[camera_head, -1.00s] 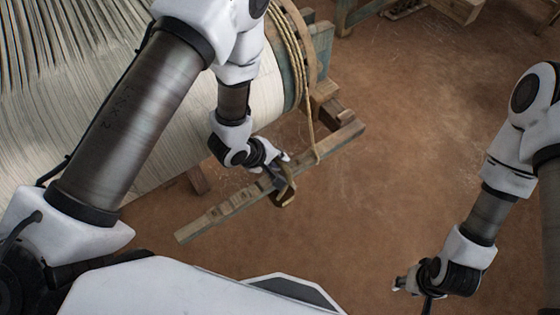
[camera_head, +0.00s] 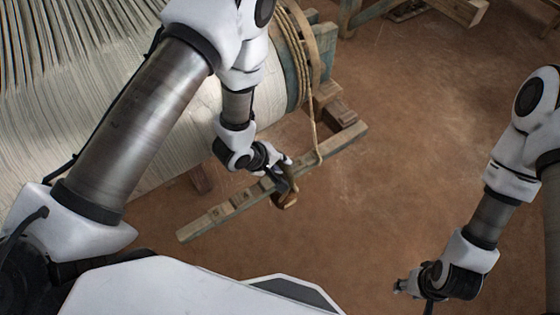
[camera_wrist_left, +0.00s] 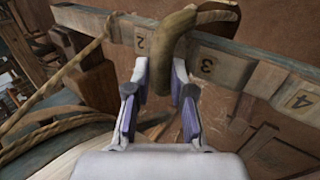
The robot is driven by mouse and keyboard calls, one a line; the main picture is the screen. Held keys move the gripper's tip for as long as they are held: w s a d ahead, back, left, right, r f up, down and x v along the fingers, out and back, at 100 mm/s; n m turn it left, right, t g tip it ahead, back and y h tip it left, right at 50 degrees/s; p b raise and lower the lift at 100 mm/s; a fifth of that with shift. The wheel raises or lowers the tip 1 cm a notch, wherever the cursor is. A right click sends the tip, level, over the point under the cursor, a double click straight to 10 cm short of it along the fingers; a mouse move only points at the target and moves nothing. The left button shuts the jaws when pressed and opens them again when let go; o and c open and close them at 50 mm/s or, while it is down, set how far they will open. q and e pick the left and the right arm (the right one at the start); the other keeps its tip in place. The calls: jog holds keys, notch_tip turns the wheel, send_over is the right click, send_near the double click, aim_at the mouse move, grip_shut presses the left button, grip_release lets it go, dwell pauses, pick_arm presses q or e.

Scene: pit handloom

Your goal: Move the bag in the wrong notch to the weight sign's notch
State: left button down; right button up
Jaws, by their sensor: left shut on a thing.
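The notched wooden beam (camera_head: 225,208) runs diagonally below the loom roller. In the left wrist view the beam (camera_wrist_left: 240,55) carries the numbers 2, 3 and 4. An olive-brown bag (camera_wrist_left: 178,38) is at the beam between numbers 2 and 3; it also shows in the head view (camera_head: 288,201). I cannot tell whether it rests in a notch or hangs clear. My left gripper (camera_wrist_left: 160,75) is shut on the bag, a finger on either side. My right gripper (camera_head: 402,286) is at lower right, away from the beam; its jaws are too small to read. I see no weight sign.
The roller with pale warp threads (camera_head: 165,135) lies behind the beam. A rope (camera_head: 314,130) comes down from the roller's end to the beam. Timber pieces (camera_head: 460,10) lie at the top right. The earth floor right of the beam is clear.

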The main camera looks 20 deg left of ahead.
pick_arm(q)
jog(key=c, duration=0.9)
grip_release()
jog(key=shift+f, duration=0.1)
jog(key=v, duration=1.2)
